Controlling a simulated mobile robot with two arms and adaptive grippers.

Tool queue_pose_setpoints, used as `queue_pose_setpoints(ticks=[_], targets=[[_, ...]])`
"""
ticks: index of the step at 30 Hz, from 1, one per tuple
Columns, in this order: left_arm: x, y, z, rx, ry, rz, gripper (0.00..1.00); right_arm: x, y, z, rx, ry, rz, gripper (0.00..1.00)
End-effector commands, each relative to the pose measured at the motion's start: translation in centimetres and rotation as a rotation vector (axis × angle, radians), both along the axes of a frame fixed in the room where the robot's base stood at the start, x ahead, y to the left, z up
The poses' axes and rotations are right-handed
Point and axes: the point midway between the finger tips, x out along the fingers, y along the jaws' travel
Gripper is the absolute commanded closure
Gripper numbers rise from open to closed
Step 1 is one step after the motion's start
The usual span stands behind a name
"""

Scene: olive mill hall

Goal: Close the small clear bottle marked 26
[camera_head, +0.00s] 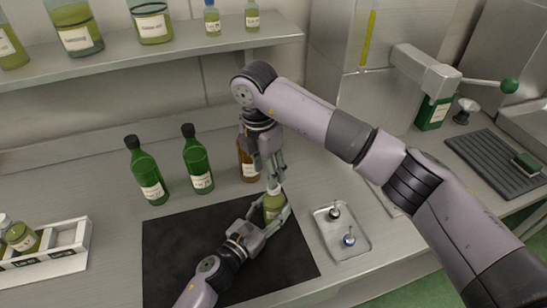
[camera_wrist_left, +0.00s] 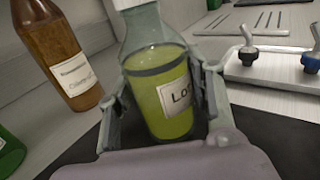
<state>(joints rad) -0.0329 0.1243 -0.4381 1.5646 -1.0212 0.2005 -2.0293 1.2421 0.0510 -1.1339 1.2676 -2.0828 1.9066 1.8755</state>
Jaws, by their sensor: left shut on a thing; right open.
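A small clear bottle (camera_head: 273,205) with yellow-green liquid stands on the black mat (camera_head: 180,245). In the left wrist view the bottle (camera_wrist_left: 160,90) is upright between the fingers; its label begins "LO", no 26 is readable, and its top is out of frame. My left gripper (camera_head: 268,212) is shut on the bottle's body. My right gripper (camera_head: 273,182) is open, pointing down just above the bottle, and hides its mouth. Two stoppers, one dark (camera_head: 334,212) and one blue (camera_head: 349,239), stand in a small metal tray (camera_head: 358,222) to the right.
Two green bottles (camera_head: 149,178) (camera_head: 199,168) and a brown bottle (camera_head: 247,165) stand behind the mat. A white rack (camera_head: 60,262) with jars is at left. A shelf (camera_head: 200,55) with bottles hangs above. A lever device (camera_head: 430,75) and dark grooved mat (camera_head: 490,160) are at right.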

Motion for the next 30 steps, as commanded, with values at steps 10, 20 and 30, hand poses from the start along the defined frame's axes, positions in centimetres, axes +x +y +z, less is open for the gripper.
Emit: queue_pose_setpoints(ticks=[10, 20, 30], targets=[[0.0, 0.0, 0.0, -0.001, 0.001, -0.001, 1.00, 0.1, -0.1, 1.5, 0.000, 0.038, 0.772, 0.56], [0.0, 0.0, 0.0, 0.000, 0.000, 0.000, 1.00, -0.1, -0.4, 2.7, -0.004, 0.077, 1.496, 0.56], [0.0, 0.0, 0.0, 0.000, 0.000, 0.000, 1.00, -0.4, -1.0, 3.7, -0.004, 0.107, 2.217, 0.56]])
